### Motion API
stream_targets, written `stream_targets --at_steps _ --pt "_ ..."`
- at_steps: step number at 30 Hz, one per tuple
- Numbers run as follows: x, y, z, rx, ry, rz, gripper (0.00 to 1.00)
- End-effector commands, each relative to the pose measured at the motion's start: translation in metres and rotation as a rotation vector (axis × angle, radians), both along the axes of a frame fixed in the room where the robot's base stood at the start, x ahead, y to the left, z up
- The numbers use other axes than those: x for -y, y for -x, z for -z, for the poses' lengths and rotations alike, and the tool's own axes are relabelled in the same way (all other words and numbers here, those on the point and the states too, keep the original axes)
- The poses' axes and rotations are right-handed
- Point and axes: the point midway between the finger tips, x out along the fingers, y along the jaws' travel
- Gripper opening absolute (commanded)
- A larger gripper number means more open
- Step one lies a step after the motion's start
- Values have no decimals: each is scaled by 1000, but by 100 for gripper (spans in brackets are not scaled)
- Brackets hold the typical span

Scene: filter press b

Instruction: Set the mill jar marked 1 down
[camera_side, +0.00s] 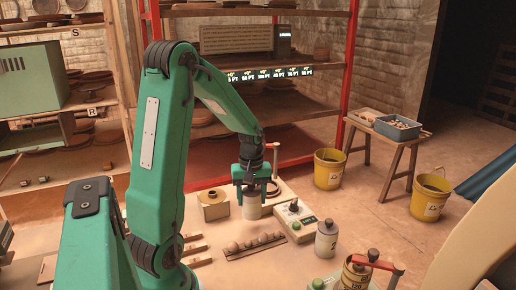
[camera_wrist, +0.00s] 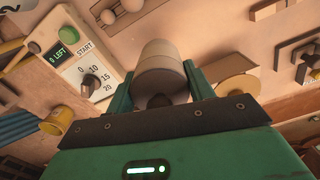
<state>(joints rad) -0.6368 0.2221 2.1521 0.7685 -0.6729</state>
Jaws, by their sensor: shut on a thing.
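My gripper (camera_side: 252,190) points down and is shut on a pale grey mill jar (camera_side: 252,209), upright between the fingers. In the wrist view the jar (camera_wrist: 162,72) sits between the two green fingers. No number shows on it, so I cannot read its mark. Its base is close to the table top; I cannot tell whether it touches. A second pale jar with a dark lid (camera_side: 327,240) stands to the right, nearer the camera.
A timer box (camera_side: 297,219) with a dial stands just right of the held jar. A tan block with a round top (camera_side: 213,204) is at its left. A rack of balls (camera_side: 254,245) lies in front. A red-handled device (camera_side: 360,270) stands at the front right.

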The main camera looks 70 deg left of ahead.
Motion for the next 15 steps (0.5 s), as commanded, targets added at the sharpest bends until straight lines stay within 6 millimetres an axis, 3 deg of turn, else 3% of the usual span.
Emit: stream_targets --at_steps 8,15 --pt "-3 0 2 3 -2 0 0" --pt "-3 0 22 0 0 0 0"
